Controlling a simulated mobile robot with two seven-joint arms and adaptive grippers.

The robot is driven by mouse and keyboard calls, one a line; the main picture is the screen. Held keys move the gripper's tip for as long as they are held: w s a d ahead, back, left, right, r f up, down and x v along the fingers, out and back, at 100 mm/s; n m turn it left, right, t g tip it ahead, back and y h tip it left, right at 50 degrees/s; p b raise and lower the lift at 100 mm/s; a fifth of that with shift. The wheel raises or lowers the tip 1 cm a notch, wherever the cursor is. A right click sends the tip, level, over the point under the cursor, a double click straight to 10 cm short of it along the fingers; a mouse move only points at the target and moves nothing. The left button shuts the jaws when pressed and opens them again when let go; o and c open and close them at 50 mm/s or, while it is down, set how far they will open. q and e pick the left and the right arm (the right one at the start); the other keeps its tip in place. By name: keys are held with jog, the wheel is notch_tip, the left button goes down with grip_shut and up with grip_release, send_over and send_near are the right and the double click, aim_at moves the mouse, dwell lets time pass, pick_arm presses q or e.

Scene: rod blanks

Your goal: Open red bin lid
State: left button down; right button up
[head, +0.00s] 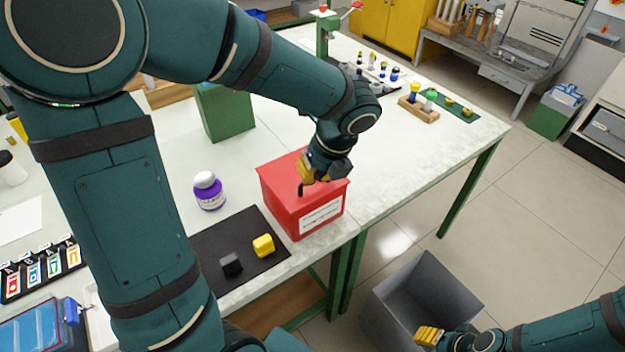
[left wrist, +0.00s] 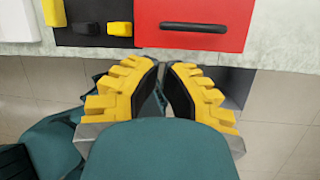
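The red bin (head: 282,205) stands near the table's front edge with its red lid (head: 277,178) down. The lid carries a dark bar handle (head: 300,189), which also shows in the left wrist view (left wrist: 193,27). My left gripper (head: 305,172) is above the lid and hides part of it. In the left wrist view, its yellow fingertips (left wrist: 161,64) nearly meet, with nothing seen between them and the handle beyond them, apart. My right gripper (head: 428,336) is low at the lower right, by the grey open bin, away from the red bin; its finger gap is unclear.
A black mat (head: 232,226) left of the red bin holds a black block (head: 231,264) and a yellow block (head: 263,245). A purple jar (head: 208,191) and a green box (head: 226,112) stand behind. The grey bin (head: 388,310) is on the floor. The tabletop right of the red bin is clear.

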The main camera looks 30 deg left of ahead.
aim_at(301, 200)
pick_arm(q)
jog(key=b+x, duration=0.2)
jog(key=x, duration=0.7)
jog(key=shift+d, duration=0.1)
pick_arm(e)
notch_tip(301, 200, down, 3)
jog(key=shift+w+r, duration=0.1)
pick_arm(q)
jog(key=shift+r, duration=0.15)
pick_arm(e)
jog(key=shift+r, duration=0.15)
